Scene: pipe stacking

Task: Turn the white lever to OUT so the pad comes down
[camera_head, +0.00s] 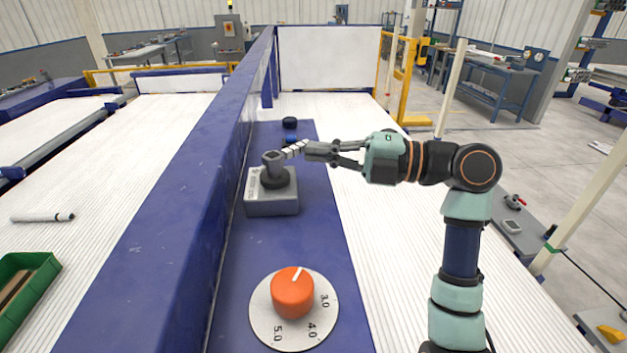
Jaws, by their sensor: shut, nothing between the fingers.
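A grey box (271,207) stands on the blue beam, with a dark grey rotary post (274,165) on top. A short white lever (293,149) with dark stripes sticks out from the post towards the right. My gripper (309,151) comes in from the right, with its fingers shut and empty. Its tips are at the lever's outer end; I cannot tell whether they touch. Small lettering on the box is too small to read. I cannot make out the pad.
An orange knob (293,293) on a round dial (262,323) marked 3.0, 4.0 and 5.0 sits nearer on the beam. A dark round knob (289,123) is behind the box. A tall blue wall (190,190) runs along the left. White rollers (400,290) lie to the right.

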